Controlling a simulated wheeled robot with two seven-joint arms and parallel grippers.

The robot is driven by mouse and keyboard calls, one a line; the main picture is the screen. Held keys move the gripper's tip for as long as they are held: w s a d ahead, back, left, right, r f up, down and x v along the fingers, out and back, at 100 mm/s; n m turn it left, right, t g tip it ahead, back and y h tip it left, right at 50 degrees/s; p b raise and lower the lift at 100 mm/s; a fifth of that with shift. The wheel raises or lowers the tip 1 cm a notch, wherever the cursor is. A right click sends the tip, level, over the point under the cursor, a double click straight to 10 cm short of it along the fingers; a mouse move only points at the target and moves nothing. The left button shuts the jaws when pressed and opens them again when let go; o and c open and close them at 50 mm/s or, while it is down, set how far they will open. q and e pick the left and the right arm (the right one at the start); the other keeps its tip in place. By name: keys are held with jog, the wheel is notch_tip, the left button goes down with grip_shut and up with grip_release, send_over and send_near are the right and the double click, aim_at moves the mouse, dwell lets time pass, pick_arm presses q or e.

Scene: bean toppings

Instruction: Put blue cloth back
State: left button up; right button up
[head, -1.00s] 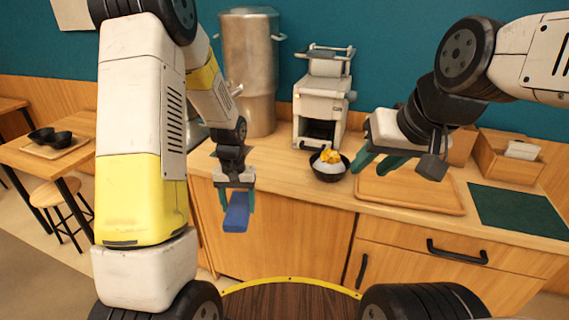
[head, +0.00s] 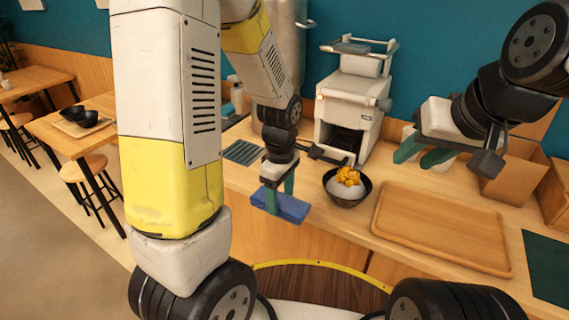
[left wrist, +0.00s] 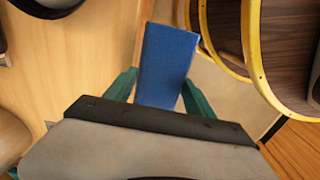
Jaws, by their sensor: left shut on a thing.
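The blue cloth (head: 289,207) is a flat blue block held in my left gripper (head: 279,198), in front of the counter's front edge. The left wrist view also shows the cloth (left wrist: 166,62) between the green fingers of my left gripper (left wrist: 166,90). My right gripper (head: 422,155) hangs over the counter at the right, above and behind the wooden tray. Its green fingers stand apart with nothing seen between them.
A black bowl (head: 347,188) with white and yellow food stands on the counter, beside an empty wooden tray (head: 445,228). A grey-white machine (head: 350,108) stands behind the bowl. A dark green ribbed mat (head: 242,152) lies at the counter's left. A dark green mat (head: 550,268) lies at the right.

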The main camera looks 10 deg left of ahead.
pick_arm(q)
jog(key=w+a, duration=0.1)
jog(key=w, duration=0.4)
jog(key=w+a+f, duration=0.1)
jog(key=w+a, duration=0.1)
jog(key=w, duration=0.2)
jog(key=w+a, duration=0.2)
jog(key=w, duration=0.3)
jog(key=shift+w+a+f, duration=0.1)
jog(key=shift+w+f, duration=0.2)
jog(key=shift+f, duration=1.7)
jog(key=shift+f, duration=0.15)
jog(key=o, duration=1.5)
jog(key=shift+c, duration=0.2)
